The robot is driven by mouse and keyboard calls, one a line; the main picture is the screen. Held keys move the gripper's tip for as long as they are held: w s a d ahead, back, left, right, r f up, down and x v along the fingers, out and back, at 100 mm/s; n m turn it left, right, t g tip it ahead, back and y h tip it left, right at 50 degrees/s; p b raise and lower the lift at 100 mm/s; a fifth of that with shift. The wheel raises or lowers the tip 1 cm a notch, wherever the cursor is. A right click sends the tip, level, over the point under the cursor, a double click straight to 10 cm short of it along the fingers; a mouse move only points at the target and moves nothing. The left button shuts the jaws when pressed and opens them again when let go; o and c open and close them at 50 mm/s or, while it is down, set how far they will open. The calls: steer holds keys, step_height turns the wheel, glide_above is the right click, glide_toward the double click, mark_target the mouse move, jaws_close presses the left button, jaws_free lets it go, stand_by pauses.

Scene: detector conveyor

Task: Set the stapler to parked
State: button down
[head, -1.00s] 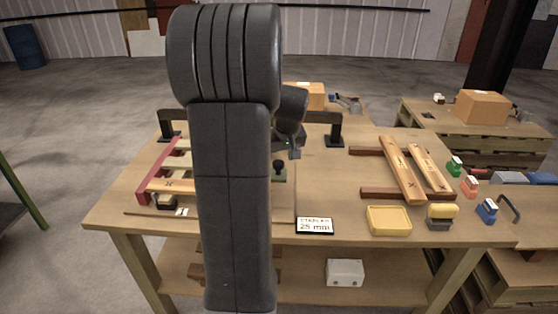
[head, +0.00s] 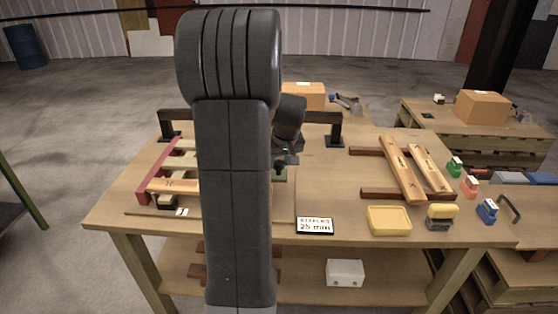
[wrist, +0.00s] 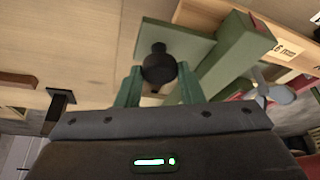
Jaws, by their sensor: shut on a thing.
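A green stapler part with a black knob (wrist: 158,66) shows in the wrist view: a flat green plate (wrist: 190,44) joined to a long green bar (wrist: 232,55). In the head view only a little of the green stapler (head: 281,175) shows behind my arm, at the middle of the table. My gripper (wrist: 159,78) is shut on the black knob, with one green finger on each side of it. In the head view my gripper (head: 286,160) is down at the knob and partly hidden by my arm.
A black raised bar (head: 320,117) spans behind the gripper. A wood frame with a red rail (head: 157,172) lies at left. Boards (head: 403,170), a yellow tray (head: 389,220) and several stampers (head: 441,217) stand at right. The table between sign and boards is clear.

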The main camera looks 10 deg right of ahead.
steer(key=s+d, duration=0.2)
steer(key=d, duration=0.7)
steer(key=s+d, duration=0.3)
steer(key=d, duration=0.6)
steer(key=shift+s+d, duration=0.2)
steer(key=shift+d, duration=0.2)
steer(key=shift+r, duration=0.1)
steer(key=c, duration=1)
jaws_free()
steer(key=shift+s+d, duration=0.1)
steer(key=shift+d, duration=0.05)
steer(key=v, duration=1.3)
steer(key=shift+s+r, duration=0.15)
steer(key=shift+r, duration=0.2)
